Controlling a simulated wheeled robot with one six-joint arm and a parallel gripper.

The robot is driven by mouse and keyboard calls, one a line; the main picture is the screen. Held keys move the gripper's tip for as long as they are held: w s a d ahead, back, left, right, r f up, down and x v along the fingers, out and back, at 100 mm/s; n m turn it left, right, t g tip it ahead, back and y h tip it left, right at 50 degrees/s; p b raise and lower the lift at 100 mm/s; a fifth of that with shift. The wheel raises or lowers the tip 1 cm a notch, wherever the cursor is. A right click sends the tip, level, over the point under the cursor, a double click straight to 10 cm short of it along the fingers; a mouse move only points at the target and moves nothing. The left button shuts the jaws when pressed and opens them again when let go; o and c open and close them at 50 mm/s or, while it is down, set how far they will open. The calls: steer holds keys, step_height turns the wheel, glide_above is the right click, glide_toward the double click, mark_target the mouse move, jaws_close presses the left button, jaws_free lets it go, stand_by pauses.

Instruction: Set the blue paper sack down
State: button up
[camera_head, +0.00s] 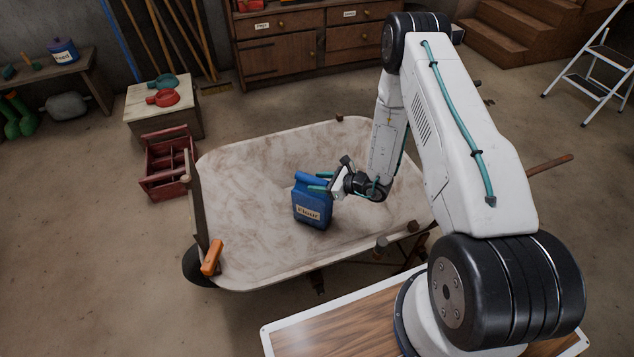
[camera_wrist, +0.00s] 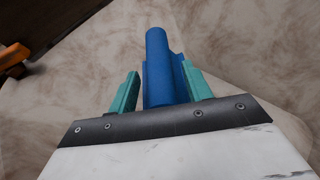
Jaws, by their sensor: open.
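The blue paper sack (camera_head: 311,207), labelled "Flour", stands upright on the pale, blotchy bed of a wheelbarrow-like tray (camera_head: 250,165). My gripper (camera_head: 319,182) is open at the top of the sack. In the wrist view the sack's rolled blue top (camera_wrist: 158,75) lies between the two teal fingers of my gripper (camera_wrist: 158,88). A gap shows between the left finger and the sack; the right finger is close to it, and I cannot tell if it touches. The sack's underside is hidden.
An orange handle (camera_head: 211,258) is at the tray's front left. A red toolbox (camera_head: 167,165) is on the floor to the left, near a small table (camera_head: 140,108) with red and teal scoop-like items. The tray around the sack is mostly clear.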

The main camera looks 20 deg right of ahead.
steer(key=v, duration=1)
steer(key=s+a+r+n+g+y, duration=0.1)
steer(key=s+a+r+n+g, duration=0.25)
steer(key=r, duration=0.65)
steer(key=s+a+r+n+g+y, duration=0.1)
steer(key=a+r+n+g, duration=0.25)
steer(key=r+n, duration=0.55)
steer(key=s+a+r+n+g, duration=0.2)
steer(key=a+r+n, duration=0.15)
steer(key=r, duration=0.85)
steer(key=s+a+r+n+g+h, duration=0.15)
steer(key=s+r+n+h, duration=0.4)
steer(key=s+r, duration=0.6)
steer(key=s+d+r+n+t+h, duration=0.1)
steer(key=s+d+r+n+h, duration=0.1)
steer(key=s, duration=0.4)
steer(key=s+d+r+n+t+h, duration=0.1)
steer(key=s+d+n+h, duration=0.2)
steer(key=s+d+h, duration=0.1)
steer(key=shift+s+d+r, duration=0.35)
steer(key=shift+s, duration=0.5)
